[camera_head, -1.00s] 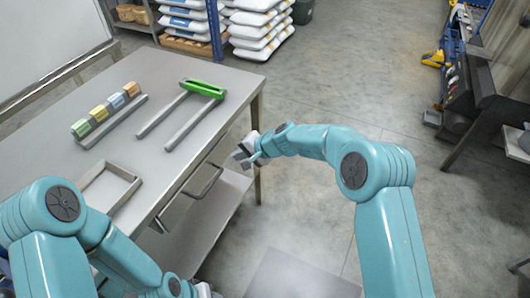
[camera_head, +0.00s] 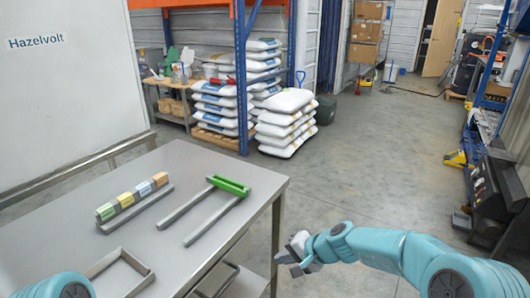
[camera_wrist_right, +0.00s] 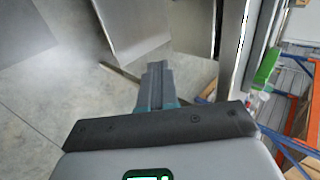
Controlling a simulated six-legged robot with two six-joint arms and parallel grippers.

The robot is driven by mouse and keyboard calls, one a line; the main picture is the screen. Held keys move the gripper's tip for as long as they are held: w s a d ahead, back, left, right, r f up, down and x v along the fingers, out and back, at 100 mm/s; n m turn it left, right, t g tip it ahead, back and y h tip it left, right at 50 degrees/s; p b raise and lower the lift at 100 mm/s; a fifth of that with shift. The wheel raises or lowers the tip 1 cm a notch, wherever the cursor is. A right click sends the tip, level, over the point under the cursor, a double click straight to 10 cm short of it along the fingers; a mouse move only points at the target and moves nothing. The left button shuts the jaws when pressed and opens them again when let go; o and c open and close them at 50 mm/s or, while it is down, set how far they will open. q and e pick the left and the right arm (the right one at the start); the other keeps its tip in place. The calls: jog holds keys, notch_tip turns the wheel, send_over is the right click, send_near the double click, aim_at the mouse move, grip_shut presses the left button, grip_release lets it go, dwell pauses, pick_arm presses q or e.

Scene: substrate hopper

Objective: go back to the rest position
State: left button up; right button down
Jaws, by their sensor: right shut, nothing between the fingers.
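My right gripper (camera_head: 297,255) is shut and empty, held in the air just off the right edge of the metal table. It also shows in the right wrist view (camera_wrist_right: 155,75), with its fingers together above the grey floor. My right arm comes in from the lower right. Only a part of my left arm shows at the lower left of the head view, and my left gripper is out of sight. On the table (camera_head: 165,240) lie a green-ended two-pronged rack (camera_head: 230,186), a row of several coloured blocks (camera_head: 132,198) on a rail and an empty rectangular frame (camera_head: 122,272).
White sacks (camera_head: 287,122) are stacked behind the table beside a blue and orange shelf (camera_head: 242,75). A white board (camera_head: 65,75) labelled Hazelvolt stands at the left. Dark machinery (camera_head: 497,195) stands at the right. The floor (camera_head: 370,165) between is clear.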

jog(key=s+d+f+n+g+h+p, duration=0.1)
jog(key=s+d+f+g+h+p, duration=0.3)
jog(key=s+f, duration=0.85)
jog(key=s+f+n, duration=0.2)
jog(key=s, duration=0.8)
jog(key=s+d+f+n, duration=0.1)
jog(key=s+f, duration=0.2)
jog(key=s, duration=0.7)
jog(key=shift+f+n+g+y+p, duration=0.2)
jog(key=shift+n+g+y+p, duration=0.1)
jog(key=shift+n, duration=0.1)
jog(key=shift+d, duration=0.1)
